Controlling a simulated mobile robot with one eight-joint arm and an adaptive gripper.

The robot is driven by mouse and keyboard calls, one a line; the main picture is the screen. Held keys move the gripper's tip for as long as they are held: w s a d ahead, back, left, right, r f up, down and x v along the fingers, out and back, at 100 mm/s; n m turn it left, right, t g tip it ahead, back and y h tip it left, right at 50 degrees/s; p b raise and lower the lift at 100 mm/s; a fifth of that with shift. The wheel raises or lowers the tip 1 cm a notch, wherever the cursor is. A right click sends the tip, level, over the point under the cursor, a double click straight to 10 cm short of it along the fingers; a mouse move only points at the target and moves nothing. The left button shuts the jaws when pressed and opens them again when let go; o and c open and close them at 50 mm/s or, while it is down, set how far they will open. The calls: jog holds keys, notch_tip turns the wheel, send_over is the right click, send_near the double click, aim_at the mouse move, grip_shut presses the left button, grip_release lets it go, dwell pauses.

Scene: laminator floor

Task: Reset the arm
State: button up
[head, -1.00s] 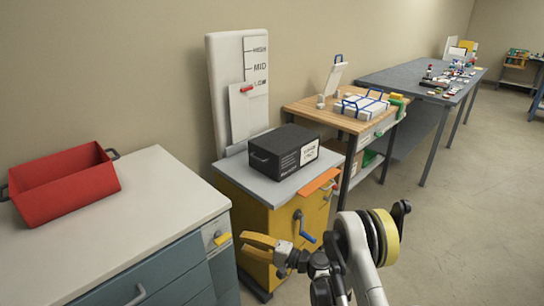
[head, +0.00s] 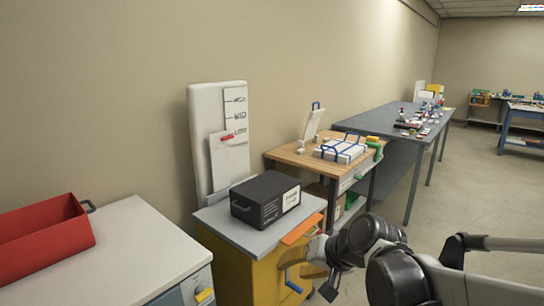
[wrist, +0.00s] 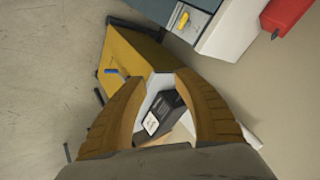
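My gripper (wrist: 166,76) is open in the wrist view, its two tan fingers apart with nothing held between them. Beyond the gap are the yellow cabinet (wrist: 135,55) and the black box (wrist: 160,112) on its grey top. In the head view my arm comes in from the lower right, with dark round joints and a grey link. The gripper end is in front of the right side of the yellow cabinet (head: 240,268), partly hidden by my wrist. I cannot tell its exact distance from the cabinet.
The black box (head: 265,200) sits beside a white HIGH/MID/LOW board (head: 203,130). A red bin (head: 45,245) stands on the left counter (head: 120,250). A wooden bench (head: 290,155) and long grey table (head: 375,125) run behind. The floor at right (head: 470,190) is open.

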jog(key=s+d+n+h, duration=0.1)
jog(key=s+d+h, duration=0.4)
jog(key=s+d, duration=0.8)
jog(key=s, duration=0.4)
jog(key=shift+s+d+f+t+h, duration=0.2)
jog(key=shift+s+f+t+h, duration=0.1)
jog(key=shift+f+h, duration=0.1)
